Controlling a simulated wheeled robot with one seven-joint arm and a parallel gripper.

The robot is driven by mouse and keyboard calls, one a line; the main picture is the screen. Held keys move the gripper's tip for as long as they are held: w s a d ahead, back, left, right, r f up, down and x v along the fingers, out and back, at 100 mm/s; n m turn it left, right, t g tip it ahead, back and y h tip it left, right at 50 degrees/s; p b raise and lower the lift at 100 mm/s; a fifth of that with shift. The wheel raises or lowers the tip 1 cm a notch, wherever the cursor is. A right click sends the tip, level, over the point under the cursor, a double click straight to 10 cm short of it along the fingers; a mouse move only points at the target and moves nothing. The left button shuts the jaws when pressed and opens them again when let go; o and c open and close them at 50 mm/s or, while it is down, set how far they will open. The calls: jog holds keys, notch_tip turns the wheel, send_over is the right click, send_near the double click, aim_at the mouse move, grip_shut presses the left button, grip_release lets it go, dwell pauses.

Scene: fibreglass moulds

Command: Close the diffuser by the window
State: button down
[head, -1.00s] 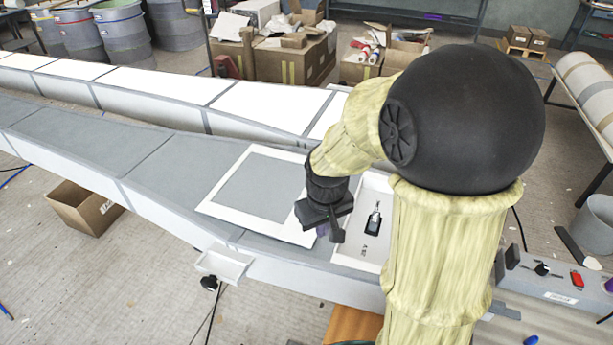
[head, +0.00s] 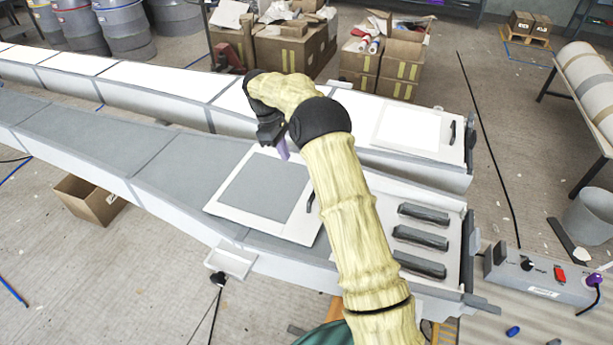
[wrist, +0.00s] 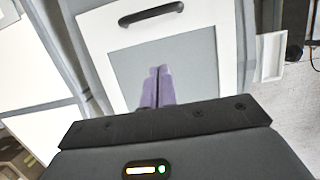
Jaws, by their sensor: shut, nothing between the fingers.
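No window shows, so I cannot tell which unit is by it. On the near grey mould, a white-framed panel with a grey middle (head: 265,187) lies flat, with a dark handle (head: 310,202) at its right edge. Right of it, three dark slots (head: 421,240) are uncovered. On the far mould, a white panel (head: 408,128) with a dark handle (head: 452,131) covers the right end. My gripper (head: 284,153) is shut and empty above the near panel. In the wrist view, its purple fingers (wrist: 158,70) point across that panel's grey middle, short of the handle (wrist: 151,14).
A small white tray (head: 229,262) juts from the near side. A grey control box (head: 540,275) stands at the right. Cardboard boxes (head: 290,52) and drums (head: 120,35) stand behind. My forearm hides part of the near mould between panel and slots.

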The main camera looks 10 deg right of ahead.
jog(key=shift+w, duration=0.25)
jog(key=shift+d, duration=0.1)
jog(key=p, duration=0.4)
send_near(308, 196)
jog(key=shift+w+a+f, duration=0.25)
jog(key=shift+a+f, duration=0.05)
jog(key=shift+f, duration=0.2)
jog(key=shift+w+a+f, duration=0.2)
jog(key=shift+a+f, duration=0.1)
jog(key=shift+f, duration=0.2)
jog(key=d, duration=0.1)
jog(key=s+d+p, duration=0.1)
jog(key=shift+s+d+f+p, duration=0.3)
jog(key=shift+s, duration=0.05)
jog(key=shift+s+d+f, duration=0.1)
jog(key=shift+s+d, duration=0.05)
jog(key=shift+d, duration=0.1)
jog(key=shift+f, duration=0.2)
jog(key=shift+s+d, duration=0.1)
jog(key=shift+d, duration=0.1)
